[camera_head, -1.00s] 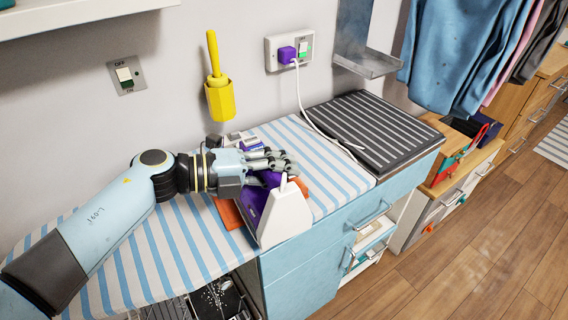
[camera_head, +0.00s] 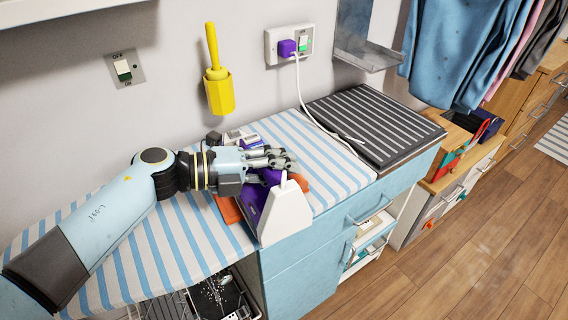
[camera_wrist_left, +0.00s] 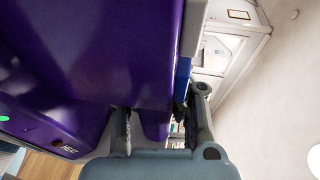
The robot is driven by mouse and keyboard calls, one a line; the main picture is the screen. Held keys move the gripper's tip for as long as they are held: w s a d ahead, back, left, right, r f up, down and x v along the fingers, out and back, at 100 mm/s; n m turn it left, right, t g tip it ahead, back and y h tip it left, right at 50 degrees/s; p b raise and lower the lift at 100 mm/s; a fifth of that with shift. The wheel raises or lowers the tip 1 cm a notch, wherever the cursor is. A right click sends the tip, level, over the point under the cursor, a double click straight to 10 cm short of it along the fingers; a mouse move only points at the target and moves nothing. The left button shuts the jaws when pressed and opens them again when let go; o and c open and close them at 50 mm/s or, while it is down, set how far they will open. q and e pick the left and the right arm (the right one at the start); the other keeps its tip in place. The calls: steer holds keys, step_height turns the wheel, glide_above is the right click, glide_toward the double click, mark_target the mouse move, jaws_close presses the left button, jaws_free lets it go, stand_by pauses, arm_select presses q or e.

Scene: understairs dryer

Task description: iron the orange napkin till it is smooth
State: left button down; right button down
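The purple iron (camera_head: 252,202) with its white heel (camera_head: 284,214) rests on the orange napkin (camera_head: 228,209) on the striped ironing board. Only edges of the napkin show, at the iron's left and far right; whether the covered part is creased is hidden. My left gripper (camera_head: 279,159) is at the top of the iron. In the left wrist view the iron's purple body (camera_wrist_left: 90,50) fills the left side, and its purple handle part (camera_wrist_left: 153,125) lies between my fingers, which look shut on it. My right gripper is not in view.
The striped board (camera_head: 130,262) extends left and right of the iron. A dark striped mat (camera_head: 372,125) lies at its right end. A white cord runs to the purple plug (camera_head: 287,48). A yellow holder (camera_head: 219,92) hangs on the wall. Small objects (camera_head: 240,138) lie behind my gripper.

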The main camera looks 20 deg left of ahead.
arm_select(q)
steer(key=shift+w+f, duration=0.1)
steer(key=shift+f, duration=0.05)
steer(key=shift+w+a+b, duration=0.65)
steer(key=shift+w+a, duration=0.2)
steer(key=shift+a, duration=0.2)
steer(key=shift+d, duration=0.1)
steer(key=shift+s+d+p, duration=0.3)
steer(key=shift+s+p, duration=0.05)
steer(key=shift+s+d+p, duration=0.4)
steer(key=shift+s+d, duration=0.3)
steer(key=shift+f, duration=0.1)
